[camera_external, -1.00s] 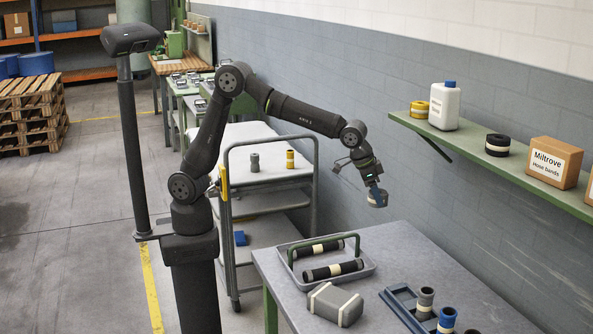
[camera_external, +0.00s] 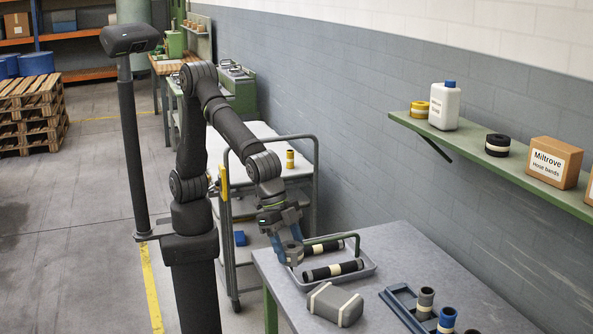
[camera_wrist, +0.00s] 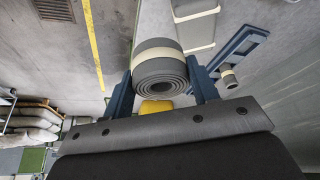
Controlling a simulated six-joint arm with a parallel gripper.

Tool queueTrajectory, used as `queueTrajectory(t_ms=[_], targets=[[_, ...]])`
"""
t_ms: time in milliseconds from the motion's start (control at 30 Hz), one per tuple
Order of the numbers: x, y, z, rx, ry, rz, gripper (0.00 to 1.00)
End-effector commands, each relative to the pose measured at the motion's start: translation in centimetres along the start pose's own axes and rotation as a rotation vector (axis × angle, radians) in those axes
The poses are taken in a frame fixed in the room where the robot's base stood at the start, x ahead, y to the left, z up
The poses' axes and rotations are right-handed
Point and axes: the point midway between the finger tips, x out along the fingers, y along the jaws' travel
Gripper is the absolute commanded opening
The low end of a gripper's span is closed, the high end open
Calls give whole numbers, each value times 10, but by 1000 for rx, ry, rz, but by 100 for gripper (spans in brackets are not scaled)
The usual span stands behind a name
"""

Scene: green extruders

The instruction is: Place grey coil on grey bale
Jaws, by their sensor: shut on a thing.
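My gripper (camera_external: 286,251) is over the left end of the grey tray, with its blue fingers pointing down. It is shut on the grey coil (camera_wrist: 160,72), a grey roll with a cream band whose spiral end faces the wrist camera. The coil also shows between the fingers in the external view (camera_external: 295,252). The grey bale (camera_external: 335,305), a grey block with cream bands, lies on the table in front of the tray, to the lower right of my gripper. The bale shows at the top of the wrist view (camera_wrist: 197,28), beyond the coil and apart from it.
The grey tray (camera_external: 362,274) with a green handle holds two dark rolls with cream bands. A blue rack (camera_external: 396,299) with upright rolls stands right of the bale. A trolley (camera_external: 231,270) stands behind my arm. The table between tray and back wall is clear.

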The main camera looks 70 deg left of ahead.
Motion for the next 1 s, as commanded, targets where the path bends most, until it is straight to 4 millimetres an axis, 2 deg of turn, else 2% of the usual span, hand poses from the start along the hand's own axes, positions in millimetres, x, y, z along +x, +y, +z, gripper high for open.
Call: queueTrajectory(t_ms=[67,167,400,600,833,1000], targets=[[2,2,1,8,-1,3,29],[14,-9,-3,8,-2,4,29],[57,-56,-18,6,-3,2,29],[83,-84,-29,7,-1,4,29],[95,-91,-29,10,-2,4,29],[118,-91,-19,10,-3,4,29]])
